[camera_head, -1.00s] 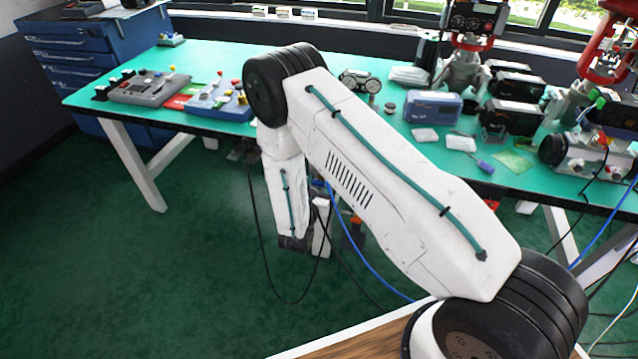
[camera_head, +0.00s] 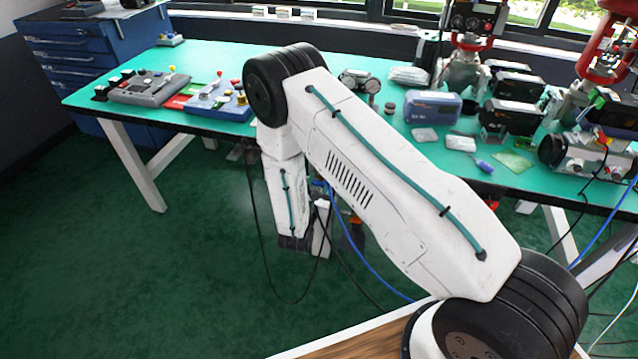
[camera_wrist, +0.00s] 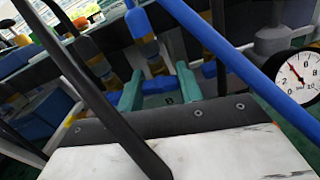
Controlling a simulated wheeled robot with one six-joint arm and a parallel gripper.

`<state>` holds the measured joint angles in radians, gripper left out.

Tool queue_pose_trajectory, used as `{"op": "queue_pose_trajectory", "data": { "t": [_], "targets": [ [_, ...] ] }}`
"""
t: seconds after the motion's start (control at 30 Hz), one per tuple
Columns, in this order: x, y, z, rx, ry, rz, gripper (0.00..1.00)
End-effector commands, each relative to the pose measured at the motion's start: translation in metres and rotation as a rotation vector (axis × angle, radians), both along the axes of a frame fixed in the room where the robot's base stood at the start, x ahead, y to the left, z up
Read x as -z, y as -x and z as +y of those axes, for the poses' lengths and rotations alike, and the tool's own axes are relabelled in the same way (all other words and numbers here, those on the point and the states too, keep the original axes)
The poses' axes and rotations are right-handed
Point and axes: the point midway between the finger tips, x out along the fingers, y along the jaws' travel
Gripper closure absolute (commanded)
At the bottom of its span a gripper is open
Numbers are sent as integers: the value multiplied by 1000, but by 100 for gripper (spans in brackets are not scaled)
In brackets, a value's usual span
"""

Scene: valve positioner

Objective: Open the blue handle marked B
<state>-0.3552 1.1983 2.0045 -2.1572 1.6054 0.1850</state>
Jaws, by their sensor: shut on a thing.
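In the wrist view, my gripper (camera_wrist: 160,85) shows two teal fingers beyond its dark mounting plate. They are shut on the blue handle marked B (camera_wrist: 165,86), whose small dark letter B shows between them. The handle's full outline and its turn angle are hard to make out, as the fingers and my dark cable cover parts of it. In the head view, my arm hangs down in front of the table, and its lower end hides the handle and the gripper's fingers.
A round white gauge (camera_wrist: 297,77) stands at the right in the wrist view. Several blue pipes with yellow bands lie close around the fingers. In the head view, the green table (camera_head: 225,62) carries control boxes and instruments. The green floor at left is clear.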

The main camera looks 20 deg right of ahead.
Motion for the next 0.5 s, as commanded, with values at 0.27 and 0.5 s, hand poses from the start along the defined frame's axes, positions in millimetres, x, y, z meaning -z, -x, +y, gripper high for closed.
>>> {"op": "queue_pose_trajectory", "data": {
  "t": [0.27, 0.5],
  "targets": [
    [0, 1, 0, 0, 1, 2, 55],
    [1, 15, 11, -3, 1, 3, 55]
  ]
}}
